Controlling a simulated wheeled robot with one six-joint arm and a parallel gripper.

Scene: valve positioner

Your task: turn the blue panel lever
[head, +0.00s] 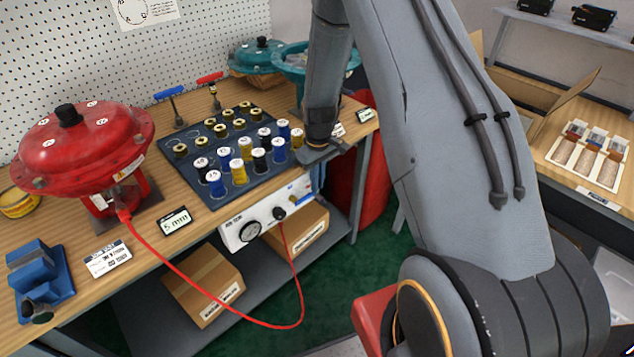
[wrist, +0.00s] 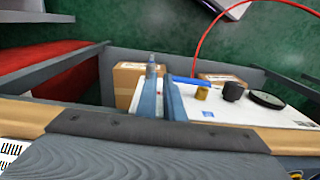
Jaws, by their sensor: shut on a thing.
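The blue panel lever (wrist: 194,81) shows in the wrist view as a short blue bar. It reaches left from a brass valve fitting (wrist: 202,92) on the white panel (wrist: 215,108) to my gripper (wrist: 161,78). My gripper's fingers are shut on the lever's outer end, which they partly hide. In the head view the white panel (head: 240,236) hangs under the bench's front edge.
A black knob (wrist: 233,91) and a round gauge (wrist: 267,99) sit beside the fitting. A red hose (head: 180,271) loops from the panel to the red actuator (head: 82,150). A dark tray (head: 190,170) of capped cylinders stands above. Cardboard boxes (head: 203,285) sit below.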

